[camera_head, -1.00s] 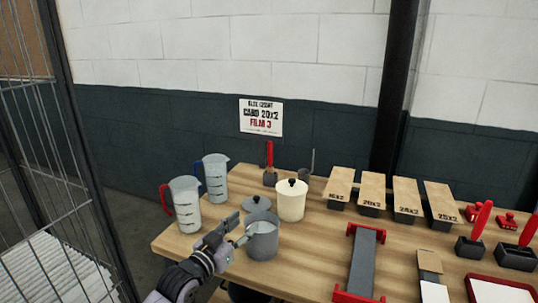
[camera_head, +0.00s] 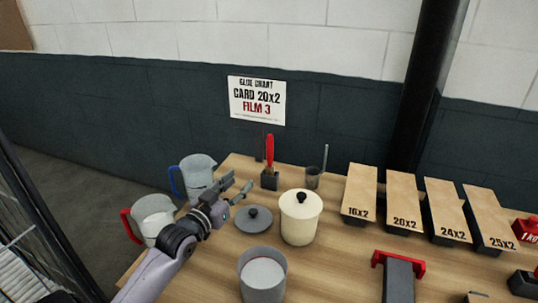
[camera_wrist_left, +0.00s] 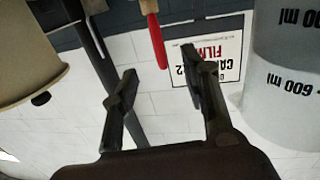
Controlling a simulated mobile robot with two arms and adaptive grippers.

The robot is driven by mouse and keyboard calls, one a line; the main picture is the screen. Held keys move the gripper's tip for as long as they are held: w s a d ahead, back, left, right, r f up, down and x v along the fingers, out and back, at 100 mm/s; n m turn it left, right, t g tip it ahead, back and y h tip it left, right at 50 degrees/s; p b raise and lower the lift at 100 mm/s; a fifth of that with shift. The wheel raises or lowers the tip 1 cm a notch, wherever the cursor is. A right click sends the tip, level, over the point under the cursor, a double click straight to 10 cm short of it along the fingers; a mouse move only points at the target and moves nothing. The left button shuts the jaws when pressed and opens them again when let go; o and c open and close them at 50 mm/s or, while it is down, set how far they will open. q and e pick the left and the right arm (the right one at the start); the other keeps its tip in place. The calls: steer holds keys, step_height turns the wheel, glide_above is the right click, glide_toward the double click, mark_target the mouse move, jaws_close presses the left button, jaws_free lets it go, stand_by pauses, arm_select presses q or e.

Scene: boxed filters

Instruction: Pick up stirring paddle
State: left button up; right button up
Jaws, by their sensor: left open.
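A red-handled tool (camera_head: 270,150) stands upright in a small dark holder (camera_head: 270,179) at the back of the table. A thin grey rod (camera_head: 325,157) leans in a small dark cup (camera_head: 313,178) to its right. I cannot tell for certain which one is the stirring paddle. My left gripper (camera_head: 240,186) is open and empty, in front and left of the red-handled tool. In the left wrist view, the red handle (camera_wrist_left: 157,42) shows beyond the gap between the open fingers (camera_wrist_left: 157,82), apart from them. My right gripper is not in view.
A grey lid (camera_head: 254,219), a cream lidded pot (camera_head: 300,220) and an open grey pot (camera_head: 263,275) stand close by. Measuring jugs with blue (camera_head: 198,172) and red (camera_head: 152,217) handles stand left. Several labelled boxes (camera_head: 405,200) line the right. A wall rises behind.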

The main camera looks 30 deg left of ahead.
arm_select(q)
glide_toward(268, 157)
steer(key=w, duration=0.3)
steer(key=w+p, duration=0.1)
steer(key=w, duration=0.3)
steer(key=w+a+p, duration=0.1)
steer(key=w, duration=0.3)
steer(key=shift+w, duration=0.1)
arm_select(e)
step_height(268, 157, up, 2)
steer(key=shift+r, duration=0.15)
arm_select(q)
steer(key=shift+c, duration=0.4)
jaws_close()
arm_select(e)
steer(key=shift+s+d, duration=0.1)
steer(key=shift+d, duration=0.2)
